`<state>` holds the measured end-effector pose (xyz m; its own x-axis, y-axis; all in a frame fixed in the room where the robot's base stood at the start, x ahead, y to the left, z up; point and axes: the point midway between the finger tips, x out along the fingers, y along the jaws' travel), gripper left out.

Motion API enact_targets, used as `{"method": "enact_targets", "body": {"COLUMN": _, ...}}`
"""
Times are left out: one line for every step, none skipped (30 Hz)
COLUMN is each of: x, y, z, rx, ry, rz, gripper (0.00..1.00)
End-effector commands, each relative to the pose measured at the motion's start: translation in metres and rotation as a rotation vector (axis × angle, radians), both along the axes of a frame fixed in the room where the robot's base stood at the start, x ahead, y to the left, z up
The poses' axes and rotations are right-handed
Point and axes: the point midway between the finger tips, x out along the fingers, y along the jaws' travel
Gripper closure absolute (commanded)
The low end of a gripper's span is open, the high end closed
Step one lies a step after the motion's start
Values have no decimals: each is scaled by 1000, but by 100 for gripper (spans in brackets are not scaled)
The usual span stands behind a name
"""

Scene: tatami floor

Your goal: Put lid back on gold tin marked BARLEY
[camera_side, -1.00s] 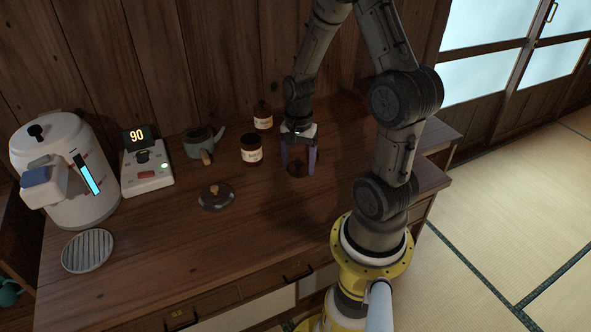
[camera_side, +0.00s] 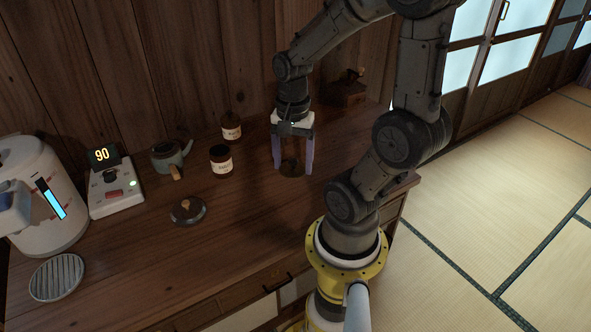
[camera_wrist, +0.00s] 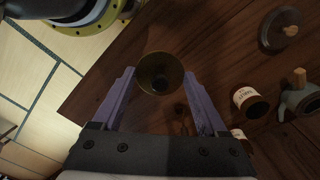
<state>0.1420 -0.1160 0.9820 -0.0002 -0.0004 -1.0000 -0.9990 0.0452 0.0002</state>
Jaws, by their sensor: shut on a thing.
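My gripper (camera_side: 292,173) is shut on a round brass-brown thing (camera_wrist: 160,73), which also shows dimly between the fingers in the side view (camera_side: 291,165). It has a dark round spot near its middle; I cannot tell whether it is the lid or the tin. Two dark brown jars with pale labels stand left of my gripper: a front one (camera_side: 221,163) and a back one (camera_side: 231,128). Their lettering is too small to read. The front jar also shows in the wrist view (camera_wrist: 248,101). I cannot pick out a tin marked BARLEY.
A dark round lid with a wooden knob (camera_side: 188,211) lies on the desk, near a grey teapot (camera_side: 165,157). A scale reading 90 (camera_side: 115,192), a white kettle (camera_side: 45,205) and a slatted disc (camera_side: 57,277) stand left.

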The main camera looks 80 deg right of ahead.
Motion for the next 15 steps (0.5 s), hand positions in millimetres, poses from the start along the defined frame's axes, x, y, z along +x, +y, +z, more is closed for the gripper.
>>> {"method": "enact_targets", "body": {"x": 13, "y": -10, "z": 8, "rx": -1, "ry": -1, "rz": -8, "gripper": 77}}
{"method": "enact_targets", "body": {"x": 20, "y": -15, "z": 13, "rx": -1, "ry": -1, "rz": -13, "gripper": 77}}
{"method": "enact_targets", "body": {"x": 31, "y": -23, "z": 19, "rx": 0, "ry": 0, "rz": -18, "gripper": 77}}
{"method": "enact_targets", "body": {"x": 40, "y": -29, "z": 23, "rx": -1, "ry": 0, "rz": -22, "gripper": 77}}
{"method": "enact_targets", "body": {"x": 49, "y": -35, "z": 27, "rx": 0, "ry": 1, "rz": -25, "gripper": 77}}
{"method": "enact_targets", "body": {"x": 61, "y": -43, "z": 33, "rx": 0, "ry": 1, "rz": -30, "gripper": 77}}
{"method": "enact_targets", "body": {"x": 70, "y": -48, "z": 36, "rx": 0, "ry": 1, "rz": -32, "gripper": 77}}
{"method": "enact_targets", "body": {"x": 79, "y": -54, "z": 39, "rx": 0, "ry": 1, "rz": -33, "gripper": 77}}
{"method": "enact_targets", "body": {"x": 92, "y": -61, "z": 43, "rx": 0, "ry": 1, "rz": -35, "gripper": 77}}
{"method": "enact_targets", "body": {"x": 101, "y": -67, "z": 45, "rx": 1, "ry": 2, "rz": -37, "gripper": 77}}
{"method": "enact_targets", "body": {"x": 110, "y": -72, "z": 48, "rx": 1, "ry": 2, "rz": -38, "gripper": 77}}
{"method": "enact_targets", "body": {"x": 123, "y": -79, "z": 50, "rx": 1, "ry": 2, "rz": -39, "gripper": 77}}
{"method": "enact_targets", "body": {"x": 133, "y": -84, "z": 51, "rx": 1, "ry": 3, "rz": -38, "gripper": 77}}
{"method": "enact_targets", "body": {"x": 143, "y": -89, "z": 52, "rx": 1, "ry": 3, "rz": -38, "gripper": 77}}
{"method": "enact_targets", "body": {"x": 156, "y": -95, "z": 52, "rx": 2, "ry": 4, "rz": -37, "gripper": 77}}
